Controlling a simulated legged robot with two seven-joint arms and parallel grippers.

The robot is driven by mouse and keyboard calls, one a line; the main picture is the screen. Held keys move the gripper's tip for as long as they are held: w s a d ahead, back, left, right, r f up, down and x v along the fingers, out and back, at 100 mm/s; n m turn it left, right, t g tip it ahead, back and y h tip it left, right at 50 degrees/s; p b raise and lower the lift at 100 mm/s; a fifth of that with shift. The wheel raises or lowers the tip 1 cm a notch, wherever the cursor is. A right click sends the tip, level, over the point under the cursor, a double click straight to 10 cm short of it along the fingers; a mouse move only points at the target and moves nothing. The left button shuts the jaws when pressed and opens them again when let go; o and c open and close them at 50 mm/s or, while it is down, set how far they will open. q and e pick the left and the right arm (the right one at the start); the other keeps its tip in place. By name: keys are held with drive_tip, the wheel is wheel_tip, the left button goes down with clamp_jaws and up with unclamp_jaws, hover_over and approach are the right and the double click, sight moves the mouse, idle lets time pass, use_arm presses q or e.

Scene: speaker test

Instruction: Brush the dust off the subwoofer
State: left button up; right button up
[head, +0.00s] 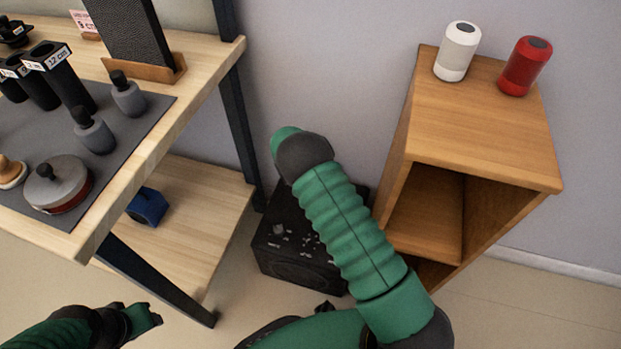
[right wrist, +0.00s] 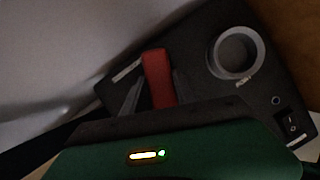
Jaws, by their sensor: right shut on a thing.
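The subwoofer (head: 290,262) is a black box on the floor between the wooden table and the cabinet. Small pale grey specks lie on its top in the head view. My right arm crosses in front and hides part of it. In the right wrist view a dark panel of the subwoofer (right wrist: 200,60) shows a grey round port and a switch. My right gripper (right wrist: 152,88) is shut on a red object, perhaps a brush handle (right wrist: 158,76), over this panel; whether the object touches it is unclear. My left gripper (head: 145,316) is low at the left, apart from the subwoofer, its jaws unclear.
The cabinet (head: 480,120) stands right, with a white speaker (head: 457,52) and a red speaker (head: 525,66) on top. The table (head: 160,150) at left holds several tools and a dark speaker panel (head: 128,38). A blue object (head: 148,207) lies on its lower shelf.

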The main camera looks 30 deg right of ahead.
drive_tip(key=shift+s+a+r+p, duration=0.3)
drive_tip(key=shift+s+a+p, duration=0.4)
drive_tip(key=shift+a, duration=0.1)
drive_tip(key=shift+s+a+f, duration=0.15)
drive_tip(key=shift+s+a, duration=0.15)
drive_tip(key=shift+a, duration=0.05)
drive_tip(key=shift+s+a+p, duration=0.9)
drive_tip(key=shift+a+p, duration=0.15)
drive_tip(key=shift+s+a+f, duration=0.15)
drive_tip(key=shift+s+a, duration=0.15)
drive_tip(key=shift+a, duration=0.05)
drive_tip(key=shift+f+p, duration=0.1)
drive_tip(key=shift+p, duration=0.2)
drive_tip(key=shift+w+d+b, duration=0.3)
drive_tip(key=shift+w+d, duration=0.85)
drive_tip(key=shift+d, duration=0.25)
drive_tip(key=shift+w+d+b, duration=0.45)
drive_tip(key=shift+w+d, duration=0.8)
drive_tip(key=shift+d, duration=0.2)
use_arm(q)
drive_tip(key=v, duration=0.3)
drive_tip(key=shift+w+r, duration=0.3)
drive_tip(key=shift+w, duration=0.05)
